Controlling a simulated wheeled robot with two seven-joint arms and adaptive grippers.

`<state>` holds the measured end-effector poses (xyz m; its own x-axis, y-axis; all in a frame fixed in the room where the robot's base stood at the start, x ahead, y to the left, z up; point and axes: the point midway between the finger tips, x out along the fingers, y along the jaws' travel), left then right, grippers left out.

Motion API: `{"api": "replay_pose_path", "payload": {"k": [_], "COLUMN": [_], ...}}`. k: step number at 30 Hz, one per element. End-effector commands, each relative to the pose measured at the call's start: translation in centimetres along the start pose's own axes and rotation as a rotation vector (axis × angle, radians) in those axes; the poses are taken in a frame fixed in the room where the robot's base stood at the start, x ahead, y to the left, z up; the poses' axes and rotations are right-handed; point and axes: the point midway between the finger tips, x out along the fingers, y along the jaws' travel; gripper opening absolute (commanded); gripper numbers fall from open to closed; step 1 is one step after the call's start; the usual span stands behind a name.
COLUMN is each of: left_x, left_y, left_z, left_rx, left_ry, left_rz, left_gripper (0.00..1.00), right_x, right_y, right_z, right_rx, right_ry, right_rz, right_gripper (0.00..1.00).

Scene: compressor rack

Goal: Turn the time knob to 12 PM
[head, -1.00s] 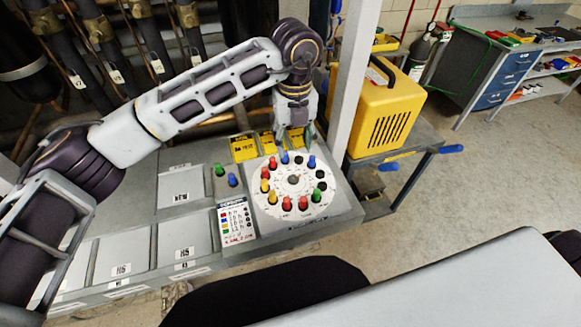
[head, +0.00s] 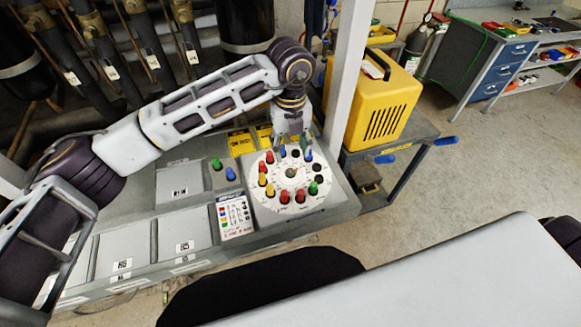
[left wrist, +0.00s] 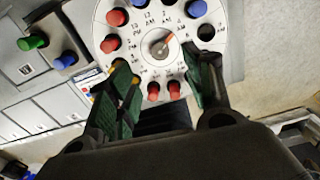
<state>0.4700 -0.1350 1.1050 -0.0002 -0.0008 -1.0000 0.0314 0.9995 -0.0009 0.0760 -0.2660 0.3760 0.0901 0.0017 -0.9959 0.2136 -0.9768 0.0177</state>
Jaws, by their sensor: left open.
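The time knob is a small grey knob with an orange pointer at the centre of a round white dial (head: 265,200). The knob (head: 290,173) shows in the head view and also in the left wrist view (left wrist: 160,46), where its pointer slants up and to the right. Hour labels ring it, mostly too small to read. My left gripper (head: 294,150) is over the dial's far part, pointing down. In the left wrist view its open green-padded fingers (left wrist: 158,80) lie left and right below the knob, with nothing held. My right gripper is out of view.
Coloured pegs, red, yellow, blue and green, stand around the dial, with two red pegs (left wrist: 163,90) showing between my fingers in the wrist view. A green and a blue button (head: 230,174) sit left of the dial. A post (head: 348,75) and a yellow machine (head: 383,110) stand right.

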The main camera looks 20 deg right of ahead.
Motion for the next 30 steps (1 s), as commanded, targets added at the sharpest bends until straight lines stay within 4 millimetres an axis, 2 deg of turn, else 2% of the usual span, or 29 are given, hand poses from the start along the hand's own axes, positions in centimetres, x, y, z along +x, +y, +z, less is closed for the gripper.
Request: {"api": "replay_pose_path", "payload": {"k": [18,24,30], "left_x": [7.9,9.3,9.7], "left_y": [0.0,0.0,0.0], "left_z": [-0.1,-0.1,-0.1], "left_rx": [0.000,0.001,0.002], "left_ry": [0.002,0.001,0.000], "left_rz": [0.002,0.001,0.001], "left_gripper": [0.51,0.51,0.51], "right_x": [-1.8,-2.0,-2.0], "right_y": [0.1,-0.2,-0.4], "right_z": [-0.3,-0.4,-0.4], "right_rx": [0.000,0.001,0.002], "right_ry": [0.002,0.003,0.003], "right_rz": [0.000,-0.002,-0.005], "right_gripper": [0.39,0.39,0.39]}}
